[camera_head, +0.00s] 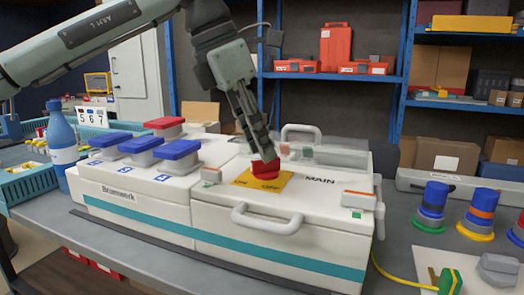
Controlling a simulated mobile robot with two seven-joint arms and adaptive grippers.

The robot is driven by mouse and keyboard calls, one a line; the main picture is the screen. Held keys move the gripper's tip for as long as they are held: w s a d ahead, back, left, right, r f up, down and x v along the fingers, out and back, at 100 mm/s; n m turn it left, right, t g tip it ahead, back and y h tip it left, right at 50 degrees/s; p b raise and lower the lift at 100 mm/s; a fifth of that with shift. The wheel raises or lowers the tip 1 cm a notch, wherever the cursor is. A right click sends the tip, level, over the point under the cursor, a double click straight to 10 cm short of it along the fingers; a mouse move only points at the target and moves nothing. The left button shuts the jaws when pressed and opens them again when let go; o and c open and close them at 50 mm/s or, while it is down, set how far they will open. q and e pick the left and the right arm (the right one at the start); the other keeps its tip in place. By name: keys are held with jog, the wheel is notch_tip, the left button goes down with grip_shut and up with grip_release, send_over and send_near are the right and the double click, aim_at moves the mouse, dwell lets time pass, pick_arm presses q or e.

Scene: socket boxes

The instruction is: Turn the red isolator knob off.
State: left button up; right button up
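The red isolator knob (265,169) sits on a yellow plate (276,184) marked ON and OFF, on top of the right-hand white box (315,207) labelled MAIN. My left gripper (262,152) reaches down from above with its fingertips at the knob, and they hide its upper part. The fingers are seen nearly edge-on and overlap, so I cannot tell whether they are closed on the knob. The knob's exact angle is hard to read. My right gripper is not in view.
A handle (267,219) juts from the box's front. Blue-lidded sockets (179,150) and a blue bottle (61,146) stand to the left. Colored plugs (432,205) and a yellow cable (405,283) lie to the right. Shelves (334,76) stand behind.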

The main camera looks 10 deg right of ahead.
aim_at(266, 166)
pick_arm(q)
jog(key=shift+x, duration=1.1)
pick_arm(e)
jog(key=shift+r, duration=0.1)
pick_arm(q)
jog(key=shift+w, duration=0.1)
grip_shut()
